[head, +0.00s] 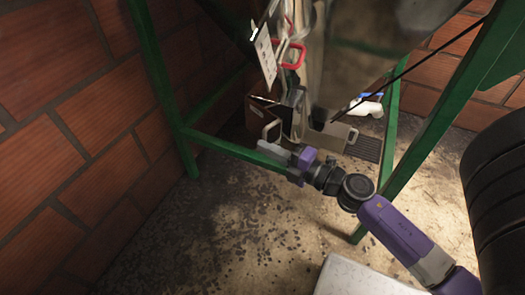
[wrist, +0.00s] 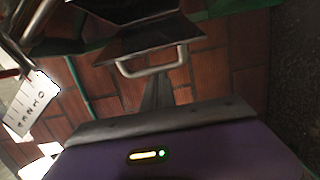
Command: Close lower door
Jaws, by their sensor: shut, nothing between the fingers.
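The lower door (head: 259,113) is a dark panel with a pale metal handle (head: 271,131), low on the elevator column. In the head view it stands out to the left of the column, open at an angle. In the wrist view the dark door (wrist: 152,40) is seen from below, with its looped handle (wrist: 150,69) at the lower edge. My gripper (head: 266,148) is shut and empty, just below and in front of the handle.
A green frame leg (head: 160,85) and a low green bar (head: 235,149) stand on the left. Another green post (head: 435,110) is on the right. A red handle (head: 291,54) and a white tag (head: 265,53) are above. Brick walls (head: 60,110) enclose the clear floor (head: 200,240).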

